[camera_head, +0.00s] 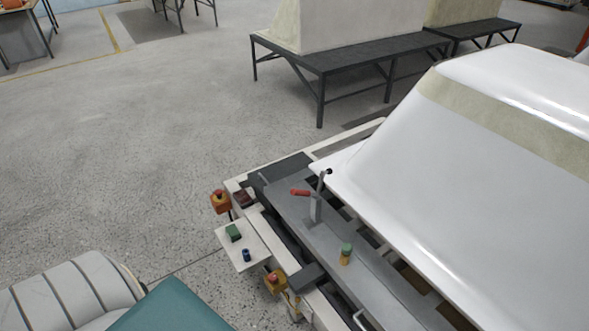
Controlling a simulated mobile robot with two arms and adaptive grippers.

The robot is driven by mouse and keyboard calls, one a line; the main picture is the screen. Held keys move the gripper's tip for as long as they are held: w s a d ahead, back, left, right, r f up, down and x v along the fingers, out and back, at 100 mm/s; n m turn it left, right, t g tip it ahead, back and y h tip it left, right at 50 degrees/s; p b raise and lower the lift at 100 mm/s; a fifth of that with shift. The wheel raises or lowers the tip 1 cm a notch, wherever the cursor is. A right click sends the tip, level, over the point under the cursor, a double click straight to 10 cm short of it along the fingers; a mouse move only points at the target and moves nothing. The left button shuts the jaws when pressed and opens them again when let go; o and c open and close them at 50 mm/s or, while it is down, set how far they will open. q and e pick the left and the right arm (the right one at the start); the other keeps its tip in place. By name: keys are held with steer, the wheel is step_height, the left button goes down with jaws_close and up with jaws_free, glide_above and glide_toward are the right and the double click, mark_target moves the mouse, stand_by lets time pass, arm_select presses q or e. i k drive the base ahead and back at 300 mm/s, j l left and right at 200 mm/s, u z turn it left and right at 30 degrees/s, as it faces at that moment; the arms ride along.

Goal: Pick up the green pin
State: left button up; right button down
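A small upright piece with a green top and a yellow-orange lower part (346,254) stands on the grey metal surface of the machine frame (378,291). A small dark green block (233,232) lies on a white plate (239,258) at the frame's left side. I cannot tell for certain which green item is the pin. Neither of my grippers is in view.
A large white tub shell (470,150) fills the right side above the frame. An upright lever (317,200) and a red handle (299,192) stand near it. Orange boxes with red buttons (220,202) sit along the frame's edge. The concrete floor (130,150) at left is clear.

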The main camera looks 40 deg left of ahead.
mark_target(347, 248)
steer(key=u, duration=0.65)
steer(key=k+j, duration=0.1)
steer(key=j, duration=0.1)
